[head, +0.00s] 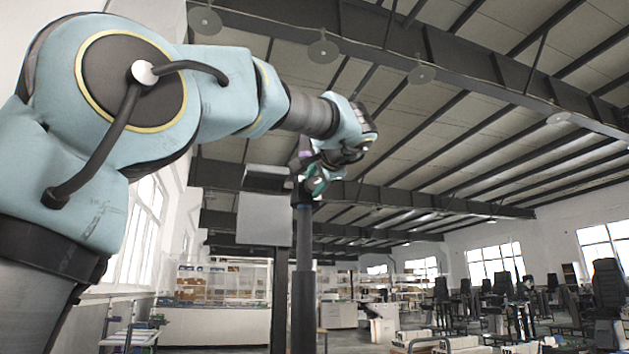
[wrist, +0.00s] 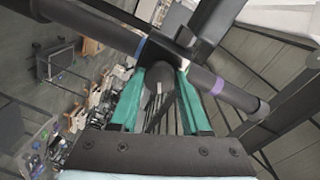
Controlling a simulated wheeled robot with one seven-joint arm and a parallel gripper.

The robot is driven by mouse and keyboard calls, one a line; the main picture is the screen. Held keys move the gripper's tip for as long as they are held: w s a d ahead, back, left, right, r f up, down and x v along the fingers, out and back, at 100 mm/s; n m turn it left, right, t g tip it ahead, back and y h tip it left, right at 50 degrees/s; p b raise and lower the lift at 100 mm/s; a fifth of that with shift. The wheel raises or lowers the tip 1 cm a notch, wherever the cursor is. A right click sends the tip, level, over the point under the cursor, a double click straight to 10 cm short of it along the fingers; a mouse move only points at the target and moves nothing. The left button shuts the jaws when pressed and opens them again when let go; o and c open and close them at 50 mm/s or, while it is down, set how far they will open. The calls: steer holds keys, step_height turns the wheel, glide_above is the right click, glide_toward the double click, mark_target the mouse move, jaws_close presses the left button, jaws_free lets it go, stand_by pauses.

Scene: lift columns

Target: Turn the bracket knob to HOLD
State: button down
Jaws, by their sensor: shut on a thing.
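My gripper (head: 314,182) is at the upper end of the dark column (head: 303,285) in the head view, where the bracket is small and partly covered by my arm. In the wrist view my teal fingers (wrist: 158,90) stand on either side of a grey, round-ended knob (wrist: 158,74) and are shut on it. Behind it a dark crossbar (wrist: 226,91) runs diagonally, with a blue band on its left arm and a purple band (wrist: 263,108) on its right. No HOLD mark is readable, so the knob's setting cannot be told.
A grey panel (head: 264,219) hangs left of the column, with a grey box (head: 268,178) above it. White counters (head: 215,326) and shelving stand behind. Dark chairs (head: 606,290) and benches fill the right floor. Open air surrounds the gripper's right side.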

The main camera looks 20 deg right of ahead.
steer(key=m+p, duration=0.2)
steer(key=m, duration=0.3)
steer(key=shift+r+y, duration=0.1)
steer(key=shift+y, duration=0.3)
steer(key=shift+m, duration=0.4)
steer(key=shift+c, duration=1.8)
jaws_free()
steer(key=s+a+b, duration=0.1)
steer(key=s+b, duration=0.1)
steer(key=s, duration=0.8)
steer(key=shift+s+r, duration=0.3)
steer(key=shift+s, duration=0.1)
steer(key=shift+a, duration=0.1)
